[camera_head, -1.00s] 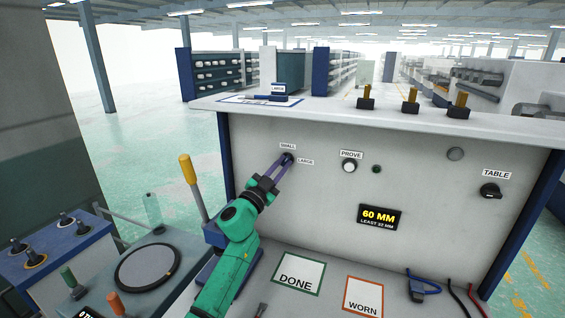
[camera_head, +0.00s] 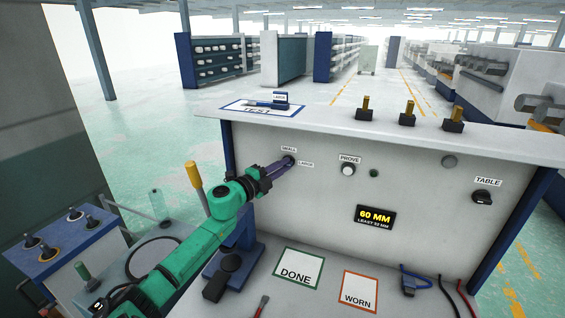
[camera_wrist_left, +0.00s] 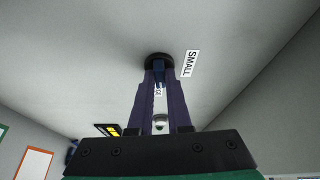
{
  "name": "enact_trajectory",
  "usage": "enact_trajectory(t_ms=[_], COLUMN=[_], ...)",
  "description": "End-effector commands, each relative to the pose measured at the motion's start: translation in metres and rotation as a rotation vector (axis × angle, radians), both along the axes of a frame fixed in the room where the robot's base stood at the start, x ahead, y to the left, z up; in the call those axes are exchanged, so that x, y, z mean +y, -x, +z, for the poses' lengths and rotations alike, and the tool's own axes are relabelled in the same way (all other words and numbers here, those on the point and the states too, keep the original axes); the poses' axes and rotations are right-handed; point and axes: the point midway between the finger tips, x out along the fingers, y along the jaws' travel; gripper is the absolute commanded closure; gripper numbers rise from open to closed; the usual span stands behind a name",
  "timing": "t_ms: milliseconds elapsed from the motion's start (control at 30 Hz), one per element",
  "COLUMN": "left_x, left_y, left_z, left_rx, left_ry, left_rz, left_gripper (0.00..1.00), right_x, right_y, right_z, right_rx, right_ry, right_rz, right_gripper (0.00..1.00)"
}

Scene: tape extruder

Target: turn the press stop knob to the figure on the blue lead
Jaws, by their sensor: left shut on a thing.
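My left gripper (camera_head: 281,166) is shut on a small dark knob (camera_head: 290,160) on the grey panel, between the SMALL and LARGE labels. The left wrist view shows its fingers (camera_wrist_left: 159,85) around the blue grip of this knob (camera_wrist_left: 158,61), which has a round black base. No label there names a press stop. A black TABLE knob (camera_head: 482,197) is at the panel's right, apart from the gripper. A blue lead (camera_head: 416,279) lies on the bench at the lower right; I cannot read a figure on it. My right gripper is not in view.
A display (camera_head: 375,217) reads 60 MM, with a smaller LEAST line. The PROVE button (camera_head: 348,170) is on the panel. DONE (camera_head: 298,276) and WORN (camera_head: 359,290) cards lie on the bench. A yellow-handled lever (camera_head: 194,175) stands left, close to my arm.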

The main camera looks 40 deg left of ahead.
Motion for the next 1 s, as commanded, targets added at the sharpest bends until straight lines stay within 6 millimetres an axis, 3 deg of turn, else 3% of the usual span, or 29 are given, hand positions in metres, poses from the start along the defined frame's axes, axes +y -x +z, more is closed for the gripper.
enact_trajectory(t_ms=[300,767,800,867,1000], left_x=[-0.0011,-0.0011,-0.0011,-0.0011,-0.0008], left_y=[0.0000,0.0000,0.0000,0.0000,0.0000], left_z=[-0.0016,-0.0029,-0.0029,-0.0028,-0.0015], left_rx=[0.042,0.047,0.047,0.047,0.045], left_ry=[-0.106,-0.119,-0.119,-0.119,-0.119], left_rz=[-0.003,-0.003,-0.003,-0.002,-0.001], left_gripper=[1.00,1.00,0.80,0.57,0.54], right_x=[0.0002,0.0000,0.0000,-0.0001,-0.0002], right_y=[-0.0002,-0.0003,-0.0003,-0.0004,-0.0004], right_z=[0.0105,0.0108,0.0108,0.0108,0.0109], right_rx=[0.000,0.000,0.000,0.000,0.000], right_ry=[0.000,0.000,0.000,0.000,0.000], right_rz=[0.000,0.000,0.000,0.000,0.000], right_gripper=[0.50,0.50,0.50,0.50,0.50])
